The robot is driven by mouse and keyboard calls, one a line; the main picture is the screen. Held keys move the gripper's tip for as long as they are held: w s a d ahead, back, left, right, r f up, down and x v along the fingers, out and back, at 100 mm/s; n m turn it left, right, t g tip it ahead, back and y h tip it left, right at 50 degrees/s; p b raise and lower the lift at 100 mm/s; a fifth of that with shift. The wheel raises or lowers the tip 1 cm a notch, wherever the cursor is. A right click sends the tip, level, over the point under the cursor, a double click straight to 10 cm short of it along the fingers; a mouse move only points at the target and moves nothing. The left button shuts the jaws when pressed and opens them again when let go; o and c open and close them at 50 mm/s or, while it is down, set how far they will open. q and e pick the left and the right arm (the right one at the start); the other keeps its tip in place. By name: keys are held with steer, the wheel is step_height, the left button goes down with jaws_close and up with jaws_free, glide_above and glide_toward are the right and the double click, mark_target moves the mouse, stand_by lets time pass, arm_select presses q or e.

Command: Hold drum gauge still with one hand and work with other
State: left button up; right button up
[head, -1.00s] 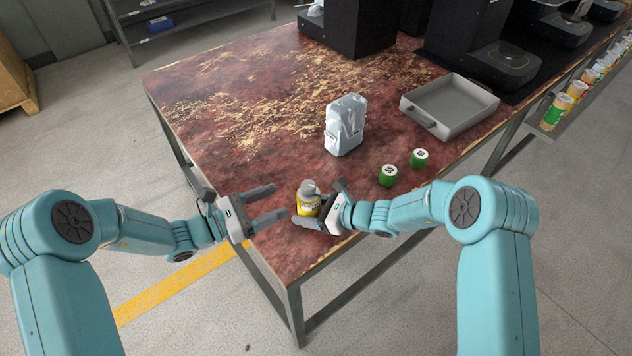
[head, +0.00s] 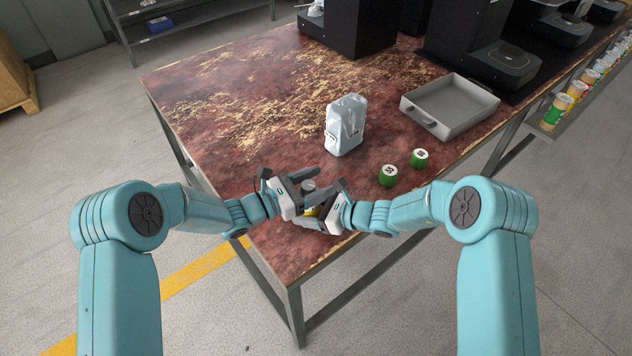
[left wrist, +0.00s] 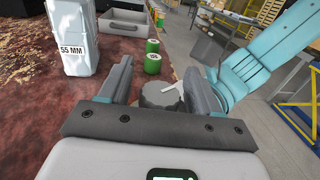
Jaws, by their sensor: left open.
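The drum gauge (head: 311,212) is a small yellow drum with a grey knob (head: 309,186) on top, near the table's front edge. My left gripper (head: 312,187) is open, its fingers reaching to either side of the knob. In the left wrist view the knob (left wrist: 160,94) lies between the left fingertips, with gaps visible and a pale pointer mark on it. My right gripper (head: 325,205) is at the drum from the right, one finger low in front and one beside it. Whether it grips the drum is unclear. The left gripper hides much of the drum.
A silvery white bag (head: 345,125) marked 55 MM stands behind the gauge. Two green cans (head: 388,175) (head: 419,158) are to its right. A grey tray (head: 452,105) lies farther back. Dark machines (head: 480,50) line the back. The table's left half is clear.

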arm_select(q)
steer(key=c, duration=1)
steer(key=shift+m+g, duration=0.3)
steer(key=shift+g, duration=0.1)
steer(key=m+g, duration=0.1)
steer(key=m+g+h, duration=0.1)
steer(key=g, duration=0.1)
steer(key=m+g, duration=0.1)
steer(key=shift+s+d+g+h, duration=0.15)
steer(key=shift+s+g+h, duration=0.15)
steer(key=shift+h, duration=0.1)
steer(key=shift+s+m+g, duration=0.15)
steer(key=shift+m+g, duration=0.95)
steer(key=shift+g, duration=0.6)
steer(key=o, duration=1)
